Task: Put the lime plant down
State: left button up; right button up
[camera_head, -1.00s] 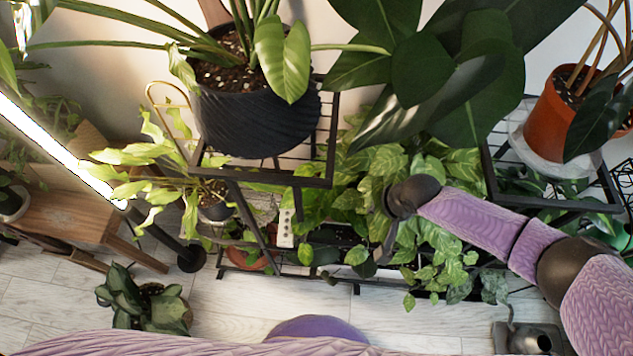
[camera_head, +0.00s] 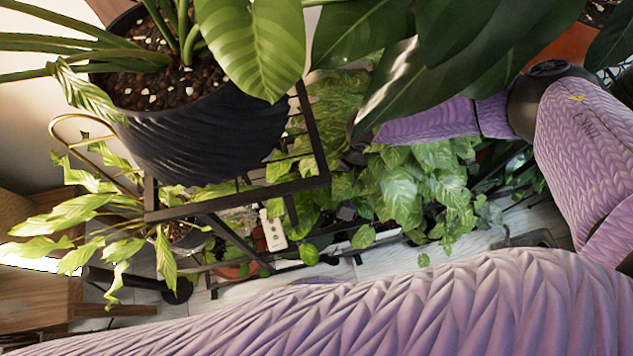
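A plant with bright lime-green leaves (camera_head: 75,215) stands at the left, which I take for the lime plant. Its small dark pot (camera_head: 188,236) is partly hidden by leaves and a stand bar. I cannot tell exactly what bears the pot. No gripper is seen touching it. My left arm crosses the bottom of the view, and its gripper does not show. My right arm comes in from the right, and its far end passes behind big dark leaves, so its gripper is hidden.
A large black ribbed pot (camera_head: 205,130) stands on a black wire stand (camera_head: 240,200) close in front. Broad dark leaves (camera_head: 440,60) hang at the upper middle. A white box with dots (camera_head: 274,230), a terracotta pot (camera_head: 236,270) and trailing foliage (camera_head: 415,190) are lower. A wooden table (camera_head: 35,300) is left.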

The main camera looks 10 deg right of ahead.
grip_shut()
dwell(0.3)
jog(key=shift+s, duration=0.2)
dwell(0.9)
